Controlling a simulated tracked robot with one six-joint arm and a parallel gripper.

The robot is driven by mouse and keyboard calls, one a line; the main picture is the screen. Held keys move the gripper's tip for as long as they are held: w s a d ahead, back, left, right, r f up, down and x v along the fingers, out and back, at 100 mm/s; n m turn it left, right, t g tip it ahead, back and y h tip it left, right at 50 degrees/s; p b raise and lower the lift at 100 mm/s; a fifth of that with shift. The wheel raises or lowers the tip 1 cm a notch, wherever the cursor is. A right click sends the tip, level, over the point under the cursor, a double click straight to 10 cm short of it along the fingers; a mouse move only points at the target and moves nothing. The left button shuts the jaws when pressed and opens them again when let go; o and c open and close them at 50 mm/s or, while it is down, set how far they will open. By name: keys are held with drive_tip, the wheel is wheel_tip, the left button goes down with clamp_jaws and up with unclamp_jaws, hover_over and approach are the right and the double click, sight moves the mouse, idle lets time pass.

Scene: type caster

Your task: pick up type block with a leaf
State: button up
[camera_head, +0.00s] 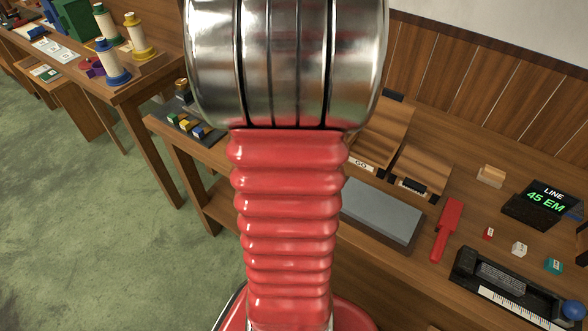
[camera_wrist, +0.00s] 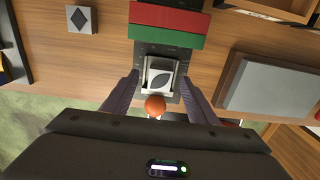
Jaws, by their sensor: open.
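The type block with a leaf (camera_wrist: 160,80) is pale with a dark leaf outline on its top face. It sits in a dark holder (camera_wrist: 174,49) in the wrist view. My gripper (camera_wrist: 161,77) is open, with one finger on each side of the block. Gaps show between the fingers and the block; I cannot tell the height of the fingertips over it. In the head view my arm fills the middle, and I cannot make out the gripper or the leaf block.
A block with a diamond (camera_wrist: 80,18) lies at the upper left. Red (camera_wrist: 170,17) and green (camera_wrist: 165,37) bars lie just beyond the holder. A grey slab (camera_wrist: 272,88) is to the right. The head view shows a red-handled tool (camera_head: 447,230) and a display (camera_head: 545,205).

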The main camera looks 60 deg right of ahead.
drive_tip(key=shift+f, duration=0.9)
drive_tip(key=shift+c, duration=0.3)
clamp_jaws()
